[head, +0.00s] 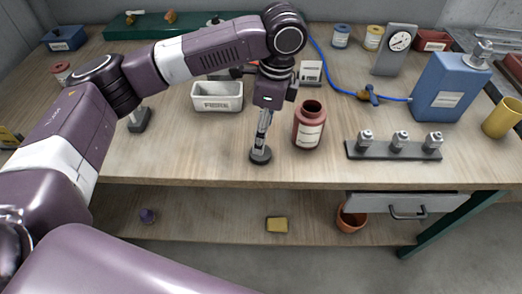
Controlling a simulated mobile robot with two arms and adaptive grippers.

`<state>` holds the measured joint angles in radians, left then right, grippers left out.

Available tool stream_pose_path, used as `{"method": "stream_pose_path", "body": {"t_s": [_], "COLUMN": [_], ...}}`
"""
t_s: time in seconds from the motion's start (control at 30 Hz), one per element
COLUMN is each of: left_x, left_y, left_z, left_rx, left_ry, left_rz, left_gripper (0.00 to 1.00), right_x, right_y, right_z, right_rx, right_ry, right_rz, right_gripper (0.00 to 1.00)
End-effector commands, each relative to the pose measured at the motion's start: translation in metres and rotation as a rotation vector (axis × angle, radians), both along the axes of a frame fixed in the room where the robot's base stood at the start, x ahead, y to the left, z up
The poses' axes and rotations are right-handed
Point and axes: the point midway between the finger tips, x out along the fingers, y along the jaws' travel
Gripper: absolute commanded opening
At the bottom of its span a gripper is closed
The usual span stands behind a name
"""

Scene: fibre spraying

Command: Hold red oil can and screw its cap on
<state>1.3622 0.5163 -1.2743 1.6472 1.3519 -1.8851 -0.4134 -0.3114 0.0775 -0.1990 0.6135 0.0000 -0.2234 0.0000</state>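The red oil can (309,130) stands upright on the workbench, right of my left gripper, with a pale label on its front. Its round mouth is open, with no cap on it. My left gripper (262,146) points down, its fingers close together on a dark round cap (261,156). The cap is low, beside the can's front left, apart from it; whether it touches the bench is unclear. My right gripper is out of view.
A white fibre bin (217,97) stands behind left of the gripper. A dark rack (393,150) with small metal bottles is right of the can. A blue canister (451,86), a hose nozzle (370,95) and a gauge (396,45) stand farther right and back. Bare bench lies in front.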

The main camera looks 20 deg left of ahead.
Motion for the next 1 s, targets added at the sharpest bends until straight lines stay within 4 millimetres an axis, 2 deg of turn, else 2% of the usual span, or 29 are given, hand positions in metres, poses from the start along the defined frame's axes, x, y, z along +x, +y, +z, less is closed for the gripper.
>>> {"method": "stream_pose_path", "body": {"t_s": [0.07, 0.17, 0.3, 0.4, 0.5, 0.63, 0.9, 1.0], "left_x": [0.000, -0.001, 0.000, 0.000, 0.000, 0.001, 0.003, 0.003], "left_y": [0.000, 0.002, 0.003, 0.003, 0.003, 0.003, 0.007, 0.007], "left_z": [-0.004, -0.014, -0.026, -0.026, -0.026, -0.032, -0.071, -0.077], "left_rx": [0.000, 0.000, 0.000, 0.000, 0.000, 0.000, 0.001, 0.000], "left_ry": [0.001, 0.003, 0.000, -0.001, 0.000, 0.002, 0.002, -0.001], "left_rz": [0.000, 0.001, 0.001, 0.001, 0.001, 0.001, 0.000, 0.000], "left_gripper": [0.63, 0.63, 0.63, 0.63, 0.63, 0.63, 0.63, 0.63], "right_x": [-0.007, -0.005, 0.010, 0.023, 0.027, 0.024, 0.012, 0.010], "right_y": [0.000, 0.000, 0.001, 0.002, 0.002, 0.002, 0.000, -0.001], "right_z": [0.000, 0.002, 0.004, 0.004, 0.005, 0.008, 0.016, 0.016], "right_rx": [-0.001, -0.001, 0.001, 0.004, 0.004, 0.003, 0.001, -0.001], "right_ry": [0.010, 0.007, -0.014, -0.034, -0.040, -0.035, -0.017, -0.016], "right_rz": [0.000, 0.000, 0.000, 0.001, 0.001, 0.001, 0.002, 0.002], "right_gripper": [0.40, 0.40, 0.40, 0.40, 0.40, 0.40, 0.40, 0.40]}}
